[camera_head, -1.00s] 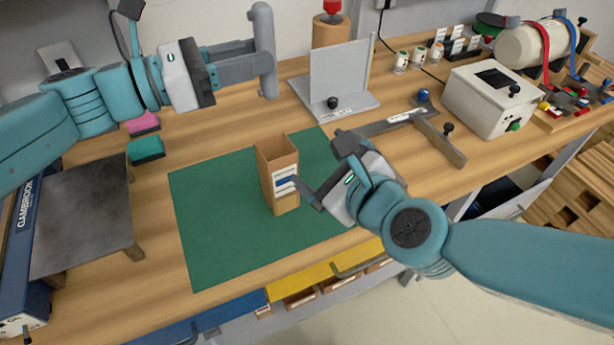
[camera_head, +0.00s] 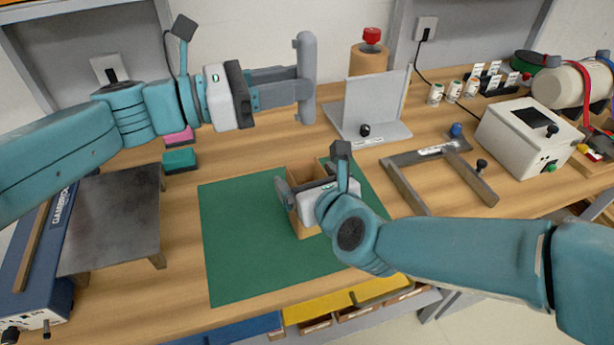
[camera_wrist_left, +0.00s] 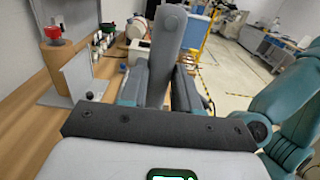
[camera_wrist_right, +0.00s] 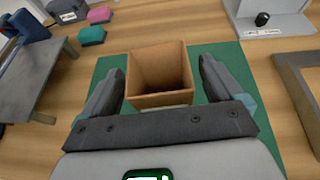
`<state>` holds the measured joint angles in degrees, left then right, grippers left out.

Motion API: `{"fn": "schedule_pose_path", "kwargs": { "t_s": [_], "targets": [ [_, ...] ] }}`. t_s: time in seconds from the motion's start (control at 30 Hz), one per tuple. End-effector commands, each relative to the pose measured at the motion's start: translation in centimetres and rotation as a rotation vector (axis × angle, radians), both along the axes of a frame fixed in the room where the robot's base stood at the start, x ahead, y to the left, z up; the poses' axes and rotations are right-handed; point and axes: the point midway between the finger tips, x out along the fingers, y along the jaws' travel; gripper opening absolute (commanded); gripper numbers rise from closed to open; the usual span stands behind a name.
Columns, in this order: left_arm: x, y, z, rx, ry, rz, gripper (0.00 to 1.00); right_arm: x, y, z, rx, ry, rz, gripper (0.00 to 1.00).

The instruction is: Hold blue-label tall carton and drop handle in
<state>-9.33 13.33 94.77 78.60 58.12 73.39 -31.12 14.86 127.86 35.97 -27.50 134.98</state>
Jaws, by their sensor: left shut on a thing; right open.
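The tall carton (camera_head: 304,174) is brown and open at the top. It stands upright on a green mat (camera_head: 232,246). In the right wrist view the carton (camera_wrist_right: 150,58) opens upward and looks empty. My right gripper (camera_head: 312,188) is open, with one finger on each side of the carton; I cannot tell if they touch it. It covers the label side in the head view. My left gripper (camera_head: 292,86) is shut on the grey handle (camera_head: 306,60), a bar held upright in the air behind the carton. The handle (camera_wrist_left: 167,45) also shows in the left wrist view.
A grey angled stand (camera_head: 372,108) is behind the mat, with a grey frame (camera_head: 428,154) and a white box (camera_head: 522,135) to the right. A metal platform (camera_head: 112,222) is at the left. Pink and teal blocks (camera_head: 180,160) lie behind the mat.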

Motion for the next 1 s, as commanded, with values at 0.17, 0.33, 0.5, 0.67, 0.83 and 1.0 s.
{"fn": "schedule_pose_path", "kwargs": {
  "t_s": [0.17,0.33,0.5,0.67,0.83,1.0],
  "targets": [
    [0.0,0.0,0.0,0.000,0.000,0.000,0.00,0.8,0.3,-0.4,0.000,0.000,-0.001,0.94],
    [0.0,0.0,0.0,0.000,0.000,0.000,0.00,0.9,0.3,-0.4,0.000,0.000,0.000,0.94],
    [0.0,0.0,0.0,0.000,0.000,0.000,0.00,0.9,0.3,-0.4,0.000,0.000,0.000,0.61],
    [0.0,0.0,0.0,0.000,0.000,0.000,0.00,0.9,0.3,-0.4,0.000,0.000,0.000,0.38],
    [0.0,0.0,-0.7,0.000,0.002,0.000,0.00,0.8,0.3,-0.4,0.000,0.001,0.000,0.38],
    [0.0,0.0,-1.8,-0.001,0.002,0.000,0.00,0.8,0.3,-0.4,-0.001,0.001,0.000,0.38]
  ]
}}
